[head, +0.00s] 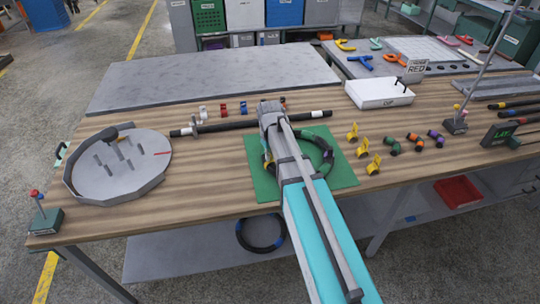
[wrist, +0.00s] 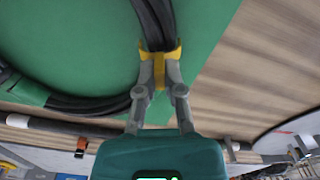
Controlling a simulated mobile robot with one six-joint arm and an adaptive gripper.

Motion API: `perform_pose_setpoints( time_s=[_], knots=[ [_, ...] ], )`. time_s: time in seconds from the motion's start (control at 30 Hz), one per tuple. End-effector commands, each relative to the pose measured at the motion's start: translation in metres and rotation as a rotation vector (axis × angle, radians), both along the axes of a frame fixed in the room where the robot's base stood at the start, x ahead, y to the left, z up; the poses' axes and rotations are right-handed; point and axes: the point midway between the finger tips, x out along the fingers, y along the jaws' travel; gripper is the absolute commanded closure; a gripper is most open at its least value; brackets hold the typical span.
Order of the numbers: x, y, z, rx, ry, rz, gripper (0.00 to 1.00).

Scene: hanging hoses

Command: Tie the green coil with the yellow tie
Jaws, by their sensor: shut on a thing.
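The green coil (head: 324,148), a ring of dark hose with green bands, lies on the green mat (head: 345,178); my arm covers its left part in the head view. In the wrist view the hose bundle (wrist: 152,18) curves past the fingertips. My gripper (wrist: 159,72) is shut on a yellow tie (wrist: 174,53), which sits at the hose with a prong on either side of it. Whether the tie is closed round the hose cannot be told. In the head view my arm hides the fingertips.
Several yellow ties (head: 362,148) stand right of the mat, beside green, orange and purple pieces (head: 414,142). A grey round tray with pegs (head: 118,190) is at left, a black bar (head: 225,126) behind the mat, a white bin (head: 380,97) at back right.

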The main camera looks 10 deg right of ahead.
Motion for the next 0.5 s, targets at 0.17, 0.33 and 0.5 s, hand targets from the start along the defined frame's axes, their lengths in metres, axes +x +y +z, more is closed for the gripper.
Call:
perform_pose_setpoints(
  time_s=[0.17, 0.33, 0.5],
  knots=[
    [0.0000, 0.0000, -0.0025, 0.000, 0.000, 0.000, 1.00],
    [0.0000, 0.0000, -0.0043, 0.000, 0.000, 0.000, 1.00],
    [0.0000, 0.0000, -0.0061, 0.000, 0.000, 0.000, 1.00]
  ],
)
